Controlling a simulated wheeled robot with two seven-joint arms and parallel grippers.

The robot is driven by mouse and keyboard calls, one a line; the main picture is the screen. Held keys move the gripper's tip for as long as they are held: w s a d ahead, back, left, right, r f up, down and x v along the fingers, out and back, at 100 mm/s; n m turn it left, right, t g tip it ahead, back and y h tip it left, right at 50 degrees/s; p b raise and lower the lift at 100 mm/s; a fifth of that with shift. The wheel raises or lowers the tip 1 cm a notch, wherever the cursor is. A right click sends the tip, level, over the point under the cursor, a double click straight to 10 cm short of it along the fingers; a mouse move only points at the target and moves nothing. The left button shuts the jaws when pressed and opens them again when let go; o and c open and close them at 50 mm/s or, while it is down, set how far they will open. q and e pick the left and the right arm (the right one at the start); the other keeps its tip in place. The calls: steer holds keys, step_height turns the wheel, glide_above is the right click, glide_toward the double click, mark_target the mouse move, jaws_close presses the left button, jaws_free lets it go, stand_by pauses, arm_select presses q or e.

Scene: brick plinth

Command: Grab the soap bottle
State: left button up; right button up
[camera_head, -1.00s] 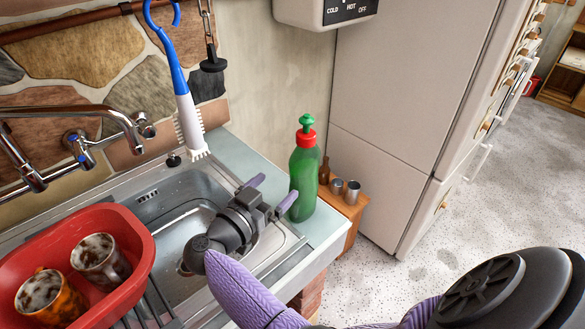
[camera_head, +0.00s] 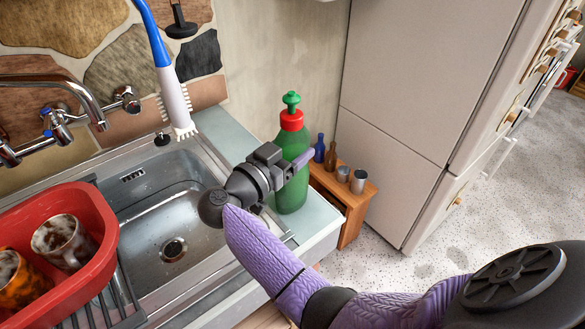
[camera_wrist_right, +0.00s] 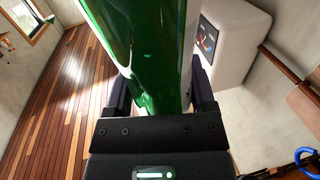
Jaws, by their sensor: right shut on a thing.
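The green soap bottle (camera_head: 291,194) with a red collar and green cap stands upright on the pale counter at the sink's right end. My right gripper (camera_head: 300,162) reaches it from the left, with one finger showing across the bottle's right side. In the right wrist view the green bottle (camera_wrist_right: 150,50) fills the space between the two dark fingers, and my right gripper (camera_wrist_right: 160,95) is shut on it. The far finger is hidden behind the bottle in the head view. My left gripper is not in view.
A steel sink (camera_head: 150,215) lies left of the bottle, with a red tub (camera_head: 95,255) holding dirty mugs. A brush (camera_head: 175,95) hangs above the sink. A small wooden shelf (camera_head: 355,205) with little bottles and cups stands right of the counter, beside the fridge (camera_head: 400,110).

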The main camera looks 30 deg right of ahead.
jaws_close()
